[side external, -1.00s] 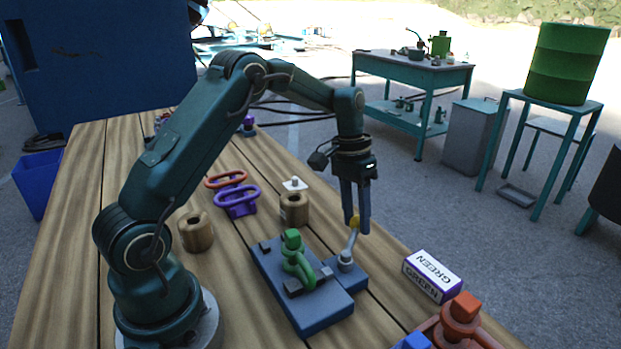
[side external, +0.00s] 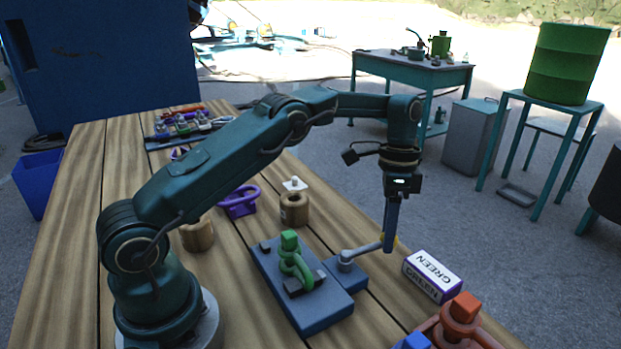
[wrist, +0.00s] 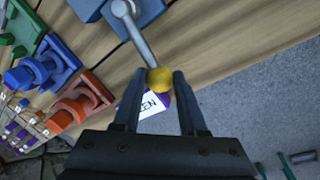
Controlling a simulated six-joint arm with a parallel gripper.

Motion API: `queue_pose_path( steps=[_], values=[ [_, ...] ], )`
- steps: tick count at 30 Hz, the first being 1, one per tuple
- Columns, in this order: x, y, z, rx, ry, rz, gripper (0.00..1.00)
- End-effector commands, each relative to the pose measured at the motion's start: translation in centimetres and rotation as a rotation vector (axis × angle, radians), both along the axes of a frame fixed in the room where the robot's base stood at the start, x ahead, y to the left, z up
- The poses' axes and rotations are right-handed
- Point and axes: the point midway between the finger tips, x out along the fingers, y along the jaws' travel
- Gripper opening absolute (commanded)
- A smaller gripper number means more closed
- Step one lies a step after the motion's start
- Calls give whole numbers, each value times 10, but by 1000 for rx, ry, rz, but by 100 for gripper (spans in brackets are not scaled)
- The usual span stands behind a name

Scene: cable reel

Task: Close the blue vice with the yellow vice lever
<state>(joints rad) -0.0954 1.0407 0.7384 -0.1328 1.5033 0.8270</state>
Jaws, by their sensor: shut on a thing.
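The blue vice (side external: 326,318) lies on the wooden table with a green piece (side external: 297,266) standing on it. The vice lever (side external: 365,249) is a grey rod on a pivot at the vice's right end, pointing right in the side view and lying low. Its yellow knob (wrist: 160,79) sits between the fingertips of my gripper (side external: 390,246). My gripper (wrist: 160,76) is shut on this knob, which the fingers mostly hide in the side view. In the wrist view the rod (wrist: 133,32) runs from the knob up to the blue vice block (wrist: 148,10).
A purple and white box (side external: 433,276) marked GREEN lies right of the lever, close to my fingers. Orange (side external: 461,312) and blue (side external: 412,341) parts are at the front right. Wooden cylinders (side external: 294,208) and a purple part (side external: 240,201) stand behind the vice.

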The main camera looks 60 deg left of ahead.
Motion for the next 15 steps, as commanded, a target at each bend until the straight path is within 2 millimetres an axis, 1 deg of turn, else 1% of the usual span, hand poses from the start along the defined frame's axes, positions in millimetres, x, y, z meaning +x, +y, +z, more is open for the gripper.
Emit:
queue_pose_path(
  steps=[6, 15],
  values=[
    [0, -6, 0, -2, 0, -54, 0],
    [-1, -7, 0, -3, 0, -69, 0]
  ],
)
